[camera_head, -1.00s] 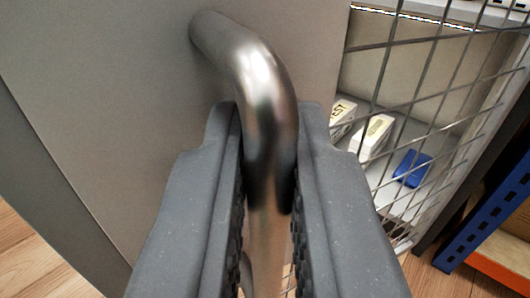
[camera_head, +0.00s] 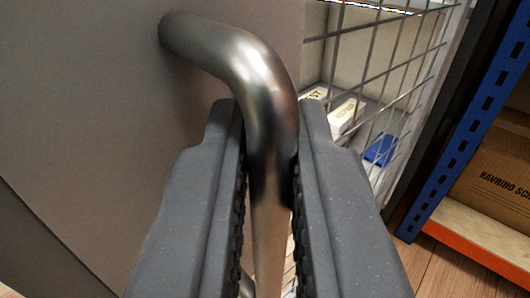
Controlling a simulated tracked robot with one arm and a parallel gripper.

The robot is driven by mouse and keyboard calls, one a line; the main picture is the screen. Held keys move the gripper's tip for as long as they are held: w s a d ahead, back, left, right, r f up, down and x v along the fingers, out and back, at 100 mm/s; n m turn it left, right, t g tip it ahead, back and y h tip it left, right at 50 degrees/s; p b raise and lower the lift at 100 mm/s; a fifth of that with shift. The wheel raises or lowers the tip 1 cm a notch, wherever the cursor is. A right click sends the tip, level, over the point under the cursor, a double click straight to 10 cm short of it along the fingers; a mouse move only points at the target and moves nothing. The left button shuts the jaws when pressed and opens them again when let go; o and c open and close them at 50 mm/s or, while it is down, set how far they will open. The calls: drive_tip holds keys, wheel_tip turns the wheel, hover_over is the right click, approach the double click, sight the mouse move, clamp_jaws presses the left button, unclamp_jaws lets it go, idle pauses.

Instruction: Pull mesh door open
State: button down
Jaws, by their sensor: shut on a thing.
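A bent metal handle (camera_head: 235,62) stands out from a flat grey panel (camera_head: 85,110) of the mesh door. The door's wire mesh (camera_head: 385,75) shows to the right of the panel. My gripper (camera_head: 268,140) has its two dark ribbed fingers on either side of the handle's vertical bar and is shut on it.
Behind the mesh are white boxes (camera_head: 346,116) and a blue item (camera_head: 381,149) on a shelf. At the right stands a blue and orange rack (camera_head: 455,140) with a cardboard box (camera_head: 495,185). Wooden floor (camera_head: 425,262) shows below.

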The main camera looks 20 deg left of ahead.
drive_tip(key=c, duration=1.6)
unclamp_jaws()
drive_tip(key=shift+w, duration=0.1)
drive_tip(key=shift+o, duration=0.2)
drive_tip(key=p+v, duration=0.3)
drive_tip(key=v, duration=1.1)
drive_tip(key=shift+w, duration=0.15)
